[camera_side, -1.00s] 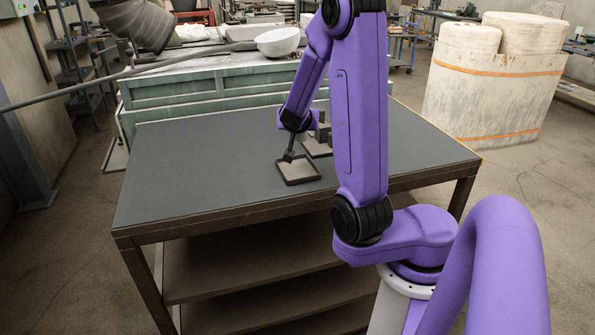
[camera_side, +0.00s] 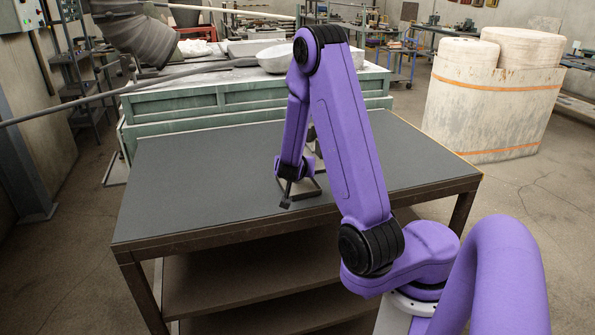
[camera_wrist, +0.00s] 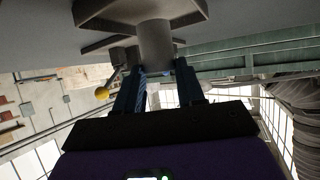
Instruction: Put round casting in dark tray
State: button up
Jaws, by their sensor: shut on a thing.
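The round casting (camera_wrist: 155,46) is a plain grey cylinder. In the wrist view it sits between the blue fingers of my gripper (camera_wrist: 161,70), which is shut on it. The dark tray (camera_wrist: 190,12) is a shallow square with a raised rim at the top of that view, right by the casting's far end. I cannot tell whether they touch. In the side view my gripper (camera_side: 286,203) is low over the bench near its front edge. The tray (camera_side: 312,192) is partly hidden behind my arm there, and the casting cannot be made out.
A second dark fixture (camera_wrist: 110,43) with a yellow-knobbed lever (camera_wrist: 102,93) is beside the tray in the wrist view. The grey bench top (camera_side: 200,190) is clear to the left. A green cabinet (camera_side: 250,95) stands behind the bench.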

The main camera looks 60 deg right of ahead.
jog(key=shift+f, duration=0.8)
jog(key=shift+f, duration=0.15)
jog(key=o, duration=1.1)
jog(key=shift+o, duration=0.2)
